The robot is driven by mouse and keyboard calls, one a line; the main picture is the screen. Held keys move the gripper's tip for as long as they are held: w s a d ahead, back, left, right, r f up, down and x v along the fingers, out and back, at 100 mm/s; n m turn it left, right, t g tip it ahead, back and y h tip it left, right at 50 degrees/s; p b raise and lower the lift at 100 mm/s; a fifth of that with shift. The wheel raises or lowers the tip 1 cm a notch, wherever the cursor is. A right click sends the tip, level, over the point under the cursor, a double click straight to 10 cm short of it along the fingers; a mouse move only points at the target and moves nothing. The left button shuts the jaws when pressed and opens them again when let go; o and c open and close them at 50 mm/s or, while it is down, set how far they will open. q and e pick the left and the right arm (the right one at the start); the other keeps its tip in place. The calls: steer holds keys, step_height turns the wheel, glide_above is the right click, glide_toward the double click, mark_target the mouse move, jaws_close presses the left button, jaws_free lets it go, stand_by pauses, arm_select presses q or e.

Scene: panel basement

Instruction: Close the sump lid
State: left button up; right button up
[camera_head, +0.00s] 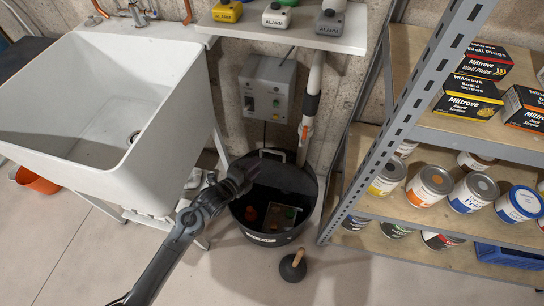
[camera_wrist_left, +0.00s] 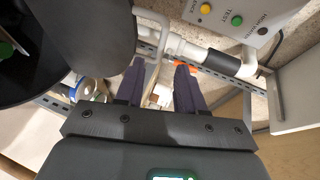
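The sump (camera_head: 262,238) is a round black tub on the floor between the sink and the shelf; its mouth is open. The dark sump lid (camera_head: 294,178) appears raised at the back, with a pale handle (camera_head: 273,153) at its top. My left gripper (camera_head: 252,168) is over the tub's rear left, close to the lid. The right gripper is not in view.
The white sink (camera_head: 160,150) stands left and the metal shelf (camera_head: 375,160) with paint cans right. A control box (camera_head: 268,90) and pipe (camera_head: 311,95) are on the wall behind. A plunger (camera_head: 293,267) stands on the floor in front of the tub. Small items lie inside it.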

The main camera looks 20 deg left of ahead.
mark_target(272, 151)
arm_select(q)
steer(key=b+x, duration=0.5)
steer(key=x, duration=0.5)
steer(key=shift+w, duration=0.35)
steer(key=shift+c, duration=0.3)
jaws_close()
